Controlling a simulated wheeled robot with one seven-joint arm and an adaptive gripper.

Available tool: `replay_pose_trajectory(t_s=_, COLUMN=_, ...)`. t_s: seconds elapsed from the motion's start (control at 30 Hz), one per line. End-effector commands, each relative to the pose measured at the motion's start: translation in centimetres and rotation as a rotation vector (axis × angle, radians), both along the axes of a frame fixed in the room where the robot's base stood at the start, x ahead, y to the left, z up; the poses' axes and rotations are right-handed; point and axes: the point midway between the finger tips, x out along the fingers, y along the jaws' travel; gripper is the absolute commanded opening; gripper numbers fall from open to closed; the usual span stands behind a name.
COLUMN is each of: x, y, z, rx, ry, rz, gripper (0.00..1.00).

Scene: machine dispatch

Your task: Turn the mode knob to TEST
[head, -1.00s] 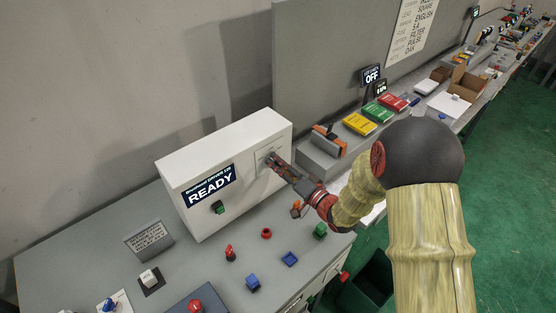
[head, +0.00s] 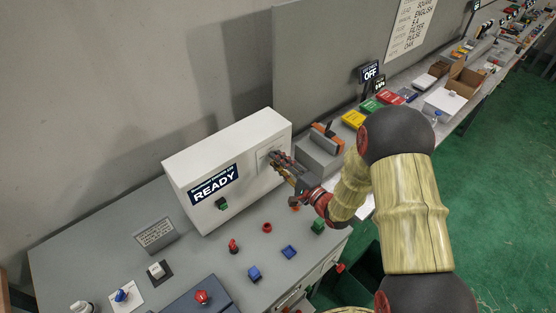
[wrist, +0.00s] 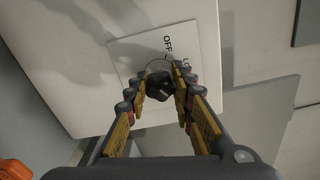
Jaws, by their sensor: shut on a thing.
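The mode knob (wrist: 160,84) is a dark knob on a pale label plate (wrist: 130,48) on the white machine box (head: 240,150). In the wrist view the plate shows "OFF" and part of another word starting with "L"; the rest is hidden. My gripper (wrist: 158,88) has its fingers on both sides of the knob and is shut on it. In the head view my gripper (head: 279,162) is at the box's right face, and its fingers hide the knob. A screen on the box (head: 214,186) reads READY.
Red, blue and green blocks lie on the grey bench (head: 190,255) in front of the box. An orange-and-grey device (head: 326,138) stands close to the right of my gripper.

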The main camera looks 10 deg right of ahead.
Motion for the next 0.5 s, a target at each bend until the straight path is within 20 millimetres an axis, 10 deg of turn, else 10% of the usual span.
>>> replay_pose_trajectory(t_s=0.5, x=0.01, y=-0.06, z=-0.07, rx=0.071, ry=0.045, rz=-0.002, gripper=0.00)
